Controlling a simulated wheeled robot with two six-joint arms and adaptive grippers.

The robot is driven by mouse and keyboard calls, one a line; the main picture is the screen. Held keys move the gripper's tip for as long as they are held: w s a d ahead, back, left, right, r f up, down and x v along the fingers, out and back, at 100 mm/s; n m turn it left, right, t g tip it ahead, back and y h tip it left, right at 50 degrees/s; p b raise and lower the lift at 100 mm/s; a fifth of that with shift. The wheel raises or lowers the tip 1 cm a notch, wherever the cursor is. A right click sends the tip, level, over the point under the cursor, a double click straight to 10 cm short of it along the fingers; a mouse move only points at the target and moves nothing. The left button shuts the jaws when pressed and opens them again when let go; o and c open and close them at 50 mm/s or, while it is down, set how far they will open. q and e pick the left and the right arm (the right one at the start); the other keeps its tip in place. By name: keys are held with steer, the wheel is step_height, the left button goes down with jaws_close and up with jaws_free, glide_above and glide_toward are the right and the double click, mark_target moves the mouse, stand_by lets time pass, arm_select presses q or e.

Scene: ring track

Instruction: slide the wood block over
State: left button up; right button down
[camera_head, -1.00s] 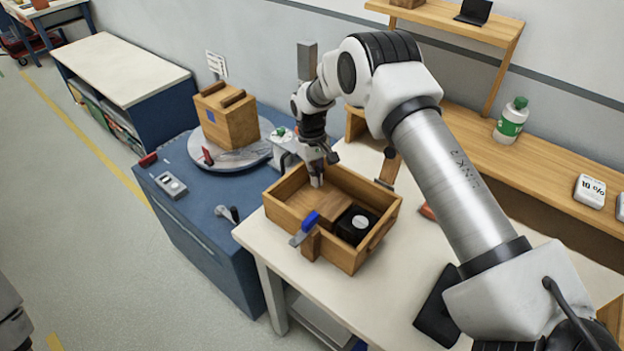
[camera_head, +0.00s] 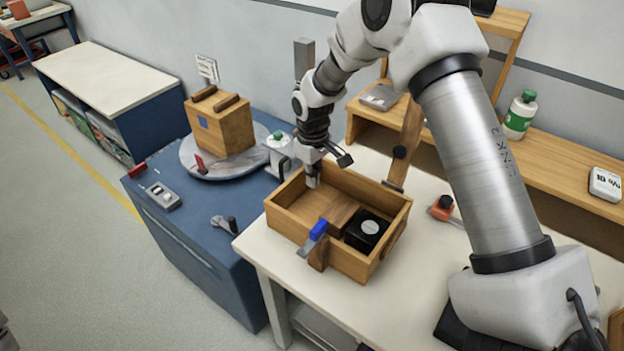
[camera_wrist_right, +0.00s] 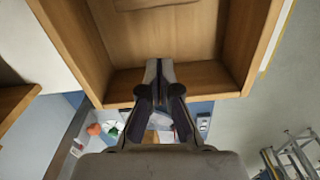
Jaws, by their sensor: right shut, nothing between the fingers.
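The wood block (camera_head: 343,213) lies inside the open wooden box (camera_head: 280,221) on the white table, close beside a black cube (camera_head: 366,230) with a pale round label. My right gripper (camera_head: 312,183) is shut and empty. It points down at the far left end of the box, apart from the block. In the right wrist view my shut fingers (camera_wrist_right: 158,72) overlap a wall of the box (camera_wrist_right: 215,78); a wooden edge at the top may be the block. My left gripper is not in view.
A blue-handled clamp (camera_head: 316,233) sits on the box's near wall. A larger wooden box (camera_head: 222,127) stands on a round plate on the blue cabinet at left. An orange item (camera_head: 441,207) lies right of the box. A shelf (camera_head: 555,162) runs along the wall.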

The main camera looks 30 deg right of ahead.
mark_target(311, 206)
steer(key=f, duration=0.2)
steer(key=f+p, duration=0.1)
steer(key=f, duration=0.4)
steer(key=shift+w+a+f, duration=0.15)
steer(key=shift+w+f, duration=0.1)
steer(key=shift+f, duration=0.15)
steer(key=s+p, duration=0.1)
steer(key=s, duration=0.1)
steer(key=s+d+p, duration=0.1)
steer(key=s, duration=0.1)
steer(key=shift+s+d+r, duration=0.1)
steer(key=shift+d+r, duration=0.1)
steer(key=shift+f, duration=0.15)
steer(key=shift+w, duration=0.2)
steer(key=shift+s, duration=0.1)
